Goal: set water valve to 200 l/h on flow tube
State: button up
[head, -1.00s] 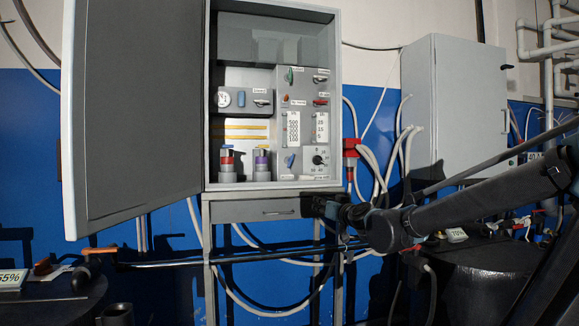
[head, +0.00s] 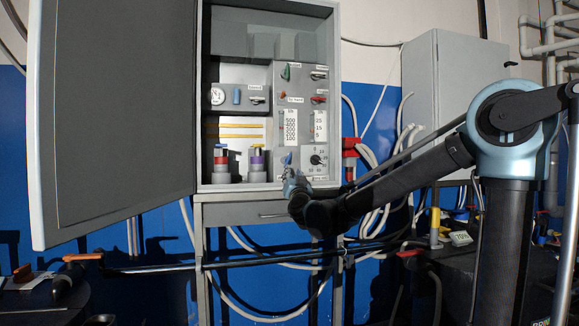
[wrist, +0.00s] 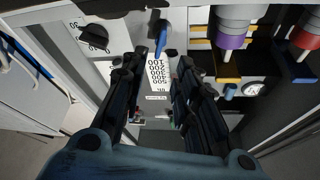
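The flow tube (head: 290,128) is a white scale marked in hundreds up to 500, on the grey panel inside the open cabinet. It shows upside down in the wrist view (wrist: 156,72). The blue valve handle (head: 288,160) sits just below the tube. In the wrist view the blue handle (wrist: 160,38) is tilted and lies just beyond the fingertips, near the gap between them. My gripper (wrist: 162,58) is open and empty, its fingers on either side of the scale. In the head view my gripper (head: 293,183) is at the panel's lower edge, below the handle. The flow reading cannot be made out.
A black knob (head: 317,160) is right of the valve, below a second scale (head: 320,127). Red-banded (head: 221,160) and purple-banded (head: 257,160) cylinders stand to the left. The open cabinet door (head: 115,120) fills the left side. A drawer (head: 262,213) is under the cabinet.

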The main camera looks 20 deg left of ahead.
aim_at(288, 161)
jog(key=x, duration=1.3)
jog(key=shift+d, duration=0.1)
jog(key=shift+s, duration=0.1)
grip_shut()
